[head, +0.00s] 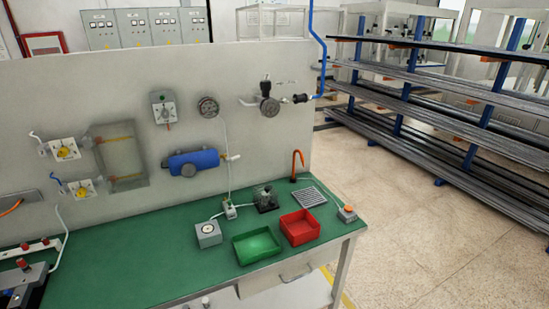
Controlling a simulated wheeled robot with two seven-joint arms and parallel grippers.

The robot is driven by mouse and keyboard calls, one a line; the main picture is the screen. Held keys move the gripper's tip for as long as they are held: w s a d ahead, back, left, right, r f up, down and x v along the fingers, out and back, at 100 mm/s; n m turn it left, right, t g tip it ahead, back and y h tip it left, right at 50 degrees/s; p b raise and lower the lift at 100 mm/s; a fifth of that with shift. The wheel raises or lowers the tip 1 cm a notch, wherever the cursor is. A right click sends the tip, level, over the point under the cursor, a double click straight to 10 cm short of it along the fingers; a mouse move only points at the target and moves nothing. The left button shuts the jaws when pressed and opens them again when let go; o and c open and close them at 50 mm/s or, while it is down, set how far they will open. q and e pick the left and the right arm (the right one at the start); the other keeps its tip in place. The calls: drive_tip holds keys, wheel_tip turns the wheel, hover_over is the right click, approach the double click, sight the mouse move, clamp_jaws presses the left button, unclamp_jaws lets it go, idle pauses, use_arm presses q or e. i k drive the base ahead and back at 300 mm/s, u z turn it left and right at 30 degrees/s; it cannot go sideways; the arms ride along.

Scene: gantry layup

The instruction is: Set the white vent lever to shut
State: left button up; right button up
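A small pale lever-like fitting (233,157) sticks out at the right end of the blue tank (193,162) on the grey wall panel. It may be the white vent lever, but it is too small to tell its label or setting. Two white plates with yellow knobs, the upper one (65,149) and the lower one (83,188), are on the panel at the left, beside a clear box (120,157). Neither of my grippers is in view.
The green bench top (130,260) holds a green tray (257,246), a red tray (299,227), a grey gauge box (208,234) and an orange-topped button box (347,214). An orange hook (297,163) stands at the back right. The left-middle bench is clear. Racks (450,110) stand right.

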sight(225, 160)
drive_tip(key=z, duration=1.45)
drive_tip(key=i, duration=3.25)
drive_tip(key=u, duration=4.3)
